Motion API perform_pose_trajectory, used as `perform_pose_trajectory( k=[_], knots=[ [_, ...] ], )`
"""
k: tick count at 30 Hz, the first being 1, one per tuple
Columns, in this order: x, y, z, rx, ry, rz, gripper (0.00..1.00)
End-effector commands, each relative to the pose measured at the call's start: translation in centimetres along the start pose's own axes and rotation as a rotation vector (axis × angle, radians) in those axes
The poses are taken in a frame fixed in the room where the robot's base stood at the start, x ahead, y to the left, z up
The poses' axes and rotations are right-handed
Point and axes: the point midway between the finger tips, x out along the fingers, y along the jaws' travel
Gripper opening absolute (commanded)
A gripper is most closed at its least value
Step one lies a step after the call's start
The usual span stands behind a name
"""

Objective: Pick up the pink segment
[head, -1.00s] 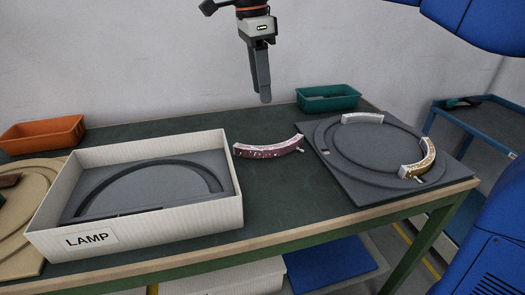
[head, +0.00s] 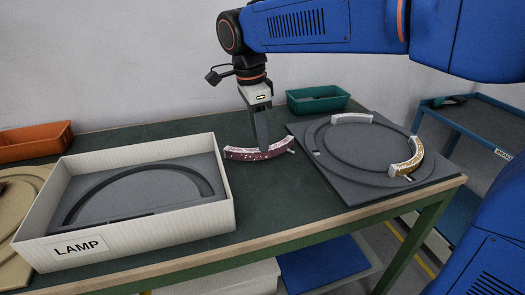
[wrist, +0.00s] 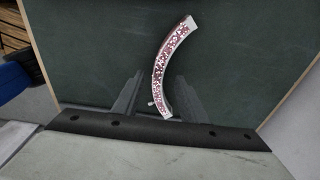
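The pink segment (head: 240,154) is a curved arc with a speckled pink-and-white face, lying on the dark green tabletop between the LAMP box and the grey ring board. In the wrist view the segment (wrist: 162,68) runs up the middle, with a small peg near its lower end. My gripper (head: 263,146) points down at the segment's middle in the head view and hides a little of it. In the wrist view my gripper (wrist: 158,90) is open, with one finger on each side of the segment and visible gaps. I cannot tell the exact fingertip height.
The white LAMP box (head: 205,230) stands to the left, close to the segment. The grey ring board (head: 350,190) at right holds a white segment (head: 352,118) and a gold segment (head: 406,160). A green bin (head: 318,100) stands behind; an orange bin (head: 35,142) is far left.

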Motion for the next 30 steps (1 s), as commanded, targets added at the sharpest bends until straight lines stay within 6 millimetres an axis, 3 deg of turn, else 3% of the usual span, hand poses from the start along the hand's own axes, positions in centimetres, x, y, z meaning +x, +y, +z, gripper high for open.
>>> perform_pose_trajectory(
  k=[7, 17, 22, 30],
  knots=[
    [3.3, 0.3, -0.4, 0.000, 0.002, 0.002, 0.39],
    [4.0, 0.2, -0.4, 0.001, 0.002, -0.002, 0.39],
    [4.0, 0.2, -0.4, 0.001, 0.001, -0.001, 0.03],
    [3.9, 0.2, -0.4, 0.001, 0.001, -0.001, 0.00]
  ],
)
